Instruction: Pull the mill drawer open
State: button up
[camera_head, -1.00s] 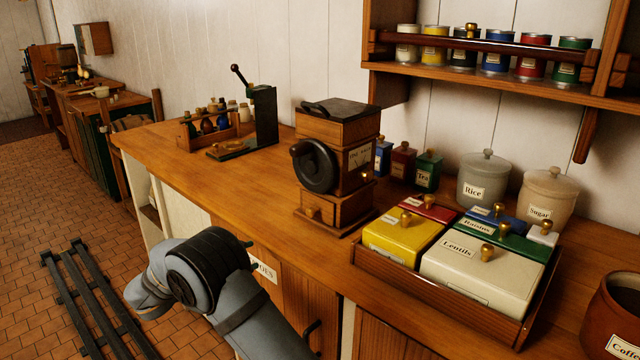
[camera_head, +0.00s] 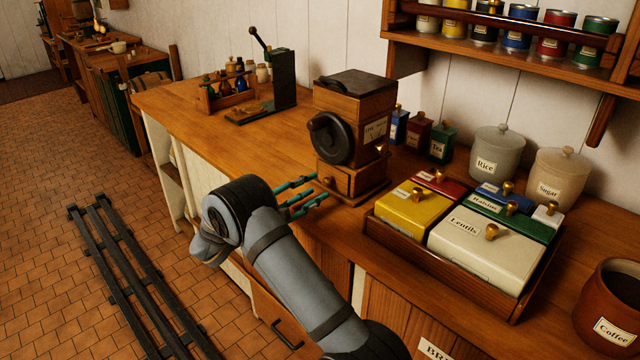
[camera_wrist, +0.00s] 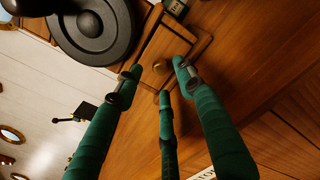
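The mill (camera_head: 352,105) is a brown wooden box with a black wheel on its side, standing on the counter. Its small drawer (camera_head: 338,183) is low in the base and looks shut. My gripper (camera_head: 312,190) has green fingers and reaches over the counter edge to just in front of the drawer. In the wrist view my gripper (camera_wrist: 157,77) is open, its fingertips spread around the knob. They look apart from it, but the exact gap is hard to tell.
Right of the mill stands a wooden tray (camera_head: 392,232) of lidded boxes, including yellow and Lentils ones. Small tins (camera_head: 417,134) and the Rice jar (camera_head: 497,152) stand behind. A bottle rack (camera_head: 226,97) and a dark press (camera_head: 283,82) stand left.

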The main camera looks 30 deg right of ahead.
aim_at(324, 183)
jog(key=shift+x, duration=2)
jog(key=shift+c, duration=0.3)
grip_shut()
